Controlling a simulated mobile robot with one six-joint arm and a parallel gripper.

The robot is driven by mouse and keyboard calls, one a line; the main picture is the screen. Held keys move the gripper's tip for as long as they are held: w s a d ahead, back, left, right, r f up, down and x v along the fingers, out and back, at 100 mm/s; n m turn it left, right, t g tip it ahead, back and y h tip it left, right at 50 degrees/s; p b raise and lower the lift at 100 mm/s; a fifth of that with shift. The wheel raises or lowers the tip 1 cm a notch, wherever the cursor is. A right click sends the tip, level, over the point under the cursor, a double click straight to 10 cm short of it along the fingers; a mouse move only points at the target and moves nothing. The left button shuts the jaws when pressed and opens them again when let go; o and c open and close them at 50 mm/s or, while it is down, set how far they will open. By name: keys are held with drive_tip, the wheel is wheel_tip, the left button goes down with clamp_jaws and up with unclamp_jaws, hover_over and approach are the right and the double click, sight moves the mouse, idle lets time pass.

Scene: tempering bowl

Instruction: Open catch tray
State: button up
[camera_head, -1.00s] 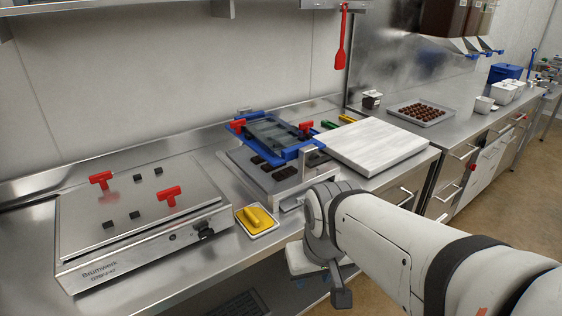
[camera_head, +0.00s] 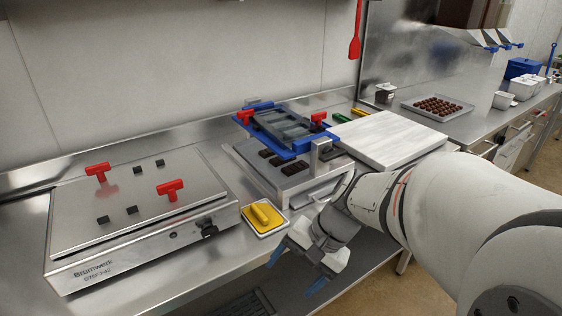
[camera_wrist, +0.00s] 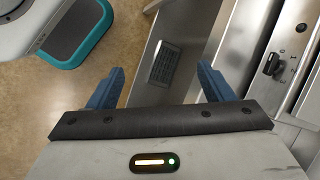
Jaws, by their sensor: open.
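A metal stand (camera_head: 287,187) on the counter carries a blue-framed mould (camera_head: 300,150) with two red handles. Several dark pieces lie on its metal surface under the mould. I cannot tell for sure which part is the catch tray; a low metal edge shows at the stand's front right, partly hidden by my arm. My gripper (camera_head: 297,271) is open and empty, in front of the counter edge, lower than and in front of the stand. In the wrist view, the blue fingers of my gripper (camera_wrist: 160,84) are spread apart with nothing between them.
A steel warming unit (camera_head: 140,215) with red handles stands left. A yellow tool (camera_head: 265,214) lies in a small white dish beside the stand. A white board (camera_head: 392,140) is right of it. A dark grate (camera_wrist: 165,62) lies on the shelf below.

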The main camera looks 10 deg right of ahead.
drive_tip(key=shift+o, duration=1.4)
drive_tip(key=w+f+m+t+y+b, duration=0.2)
drive_tip(key=w+f+m+y, duration=0.1)
drive_tip(key=w+m+y, duration=0.1)
drive_tip(key=w+d+m, duration=0.1)
drive_tip(key=m, duration=0.1)
drive_tip(key=shift+w+m+b, duration=0.2)
drive_tip(key=shift+m+b, duration=0.1)
drive_tip(key=shift+o, duration=1.2)
drive_tip(key=w+d+f+m+t+y+b, duration=0.1)
drive_tip(key=w+d+m+t+b, duration=0.1)
drive_tip(key=w+d+m+t, duration=0.3)
drive_tip(key=shift+w+d+f+m+y+b, duration=0.15)
drive_tip(key=shift+w+m+y+b, duration=0.2)
drive_tip(key=shift+w+m, duration=0.4)
drive_tip(key=w+d+f+m+t+h+b, duration=0.1)
drive_tip(key=w+d+m+t+h+b, duration=0.15)
drive_tip(key=d+m+t, duration=0.45)
drive_tip(key=w+d+f+m+t+h+b, duration=0.1)
drive_tip(key=w+d+m+t+h, duration=0.2)
drive_tip(key=d, duration=0.6)
drive_tip(key=shift+m+g, duration=0.4)
drive_tip(key=shift+m, duration=0.15)
drive_tip(key=x, duration=0.7)
drive_tip(key=shift+w+a, duration=0.1)
drive_tip(key=shift+a, duration=0.2)
